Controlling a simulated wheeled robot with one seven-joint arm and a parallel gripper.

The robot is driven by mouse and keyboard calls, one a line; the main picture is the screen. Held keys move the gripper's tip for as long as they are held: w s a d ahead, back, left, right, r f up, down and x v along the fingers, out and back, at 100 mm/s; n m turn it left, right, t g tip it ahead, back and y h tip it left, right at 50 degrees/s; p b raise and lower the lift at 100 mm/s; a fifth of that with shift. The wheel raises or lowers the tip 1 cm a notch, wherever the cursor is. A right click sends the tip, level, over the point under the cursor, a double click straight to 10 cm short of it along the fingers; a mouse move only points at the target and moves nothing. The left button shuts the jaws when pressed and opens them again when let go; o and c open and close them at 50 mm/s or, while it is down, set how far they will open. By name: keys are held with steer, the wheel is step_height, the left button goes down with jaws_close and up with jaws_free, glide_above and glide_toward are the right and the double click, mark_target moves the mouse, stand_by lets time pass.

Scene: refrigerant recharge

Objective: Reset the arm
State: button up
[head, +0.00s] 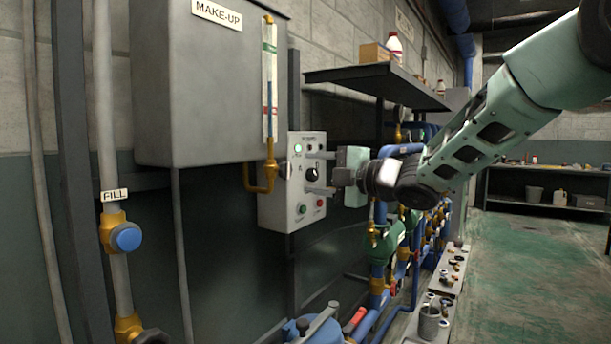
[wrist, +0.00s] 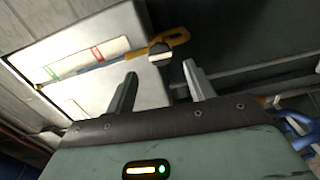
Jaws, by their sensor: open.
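My gripper (head: 312,174) is in front of the grey control panel (head: 283,212) in the head view, its fingers pointing left toward the panel face. Whether a fingertip touches the panel cannot be told. My arm reaches in from the upper right.
The grey MAKE-UP tank (head: 215,90) with its sight gauge (head: 269,90) hangs left of the panel. A dark shelf (head: 375,78) juts out above my gripper. Blue pipes and valves (head: 385,245) run below. The green floor (head: 520,270) at right is clear.

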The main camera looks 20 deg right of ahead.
steer(key=shift+s+d, duration=0.3)
steer(key=shift+s, duration=0.1)
steer(key=s+a+f+m+g+h+p, duration=0.1)
steer(key=s+a+f+m+g+h, duration=0.2)
steer(key=s+a+f+m, duration=0.3)
steer(key=s+a+f+m+g+h+p, duration=0.1)
steer(key=s+a+f+m+g+h, duration=0.15)
steer(key=s+a+f+m, duration=0.35)
steer(key=s+f+m+g+h+p, duration=0.1)
steer(key=s+f+g, duration=0.3)
steer(key=s, duration=0.8)
steer(key=s+d+f+m+g+h, duration=0.1)
steer(key=s+f+m+g+h, duration=0.2)
steer(key=s, duration=0.9)
step_height(320, 180, down, 4)
steer(key=shift+s+d+r+m+g+p, duration=0.15)
steer(key=shift+s+m+g+p, duration=0.2)
steer(key=shift+g, duration=0.7)
steer(key=shift+o, duration=0.4)
steer(key=shift+w+h, duration=0.1)
steer(key=shift+h, duration=0.15)
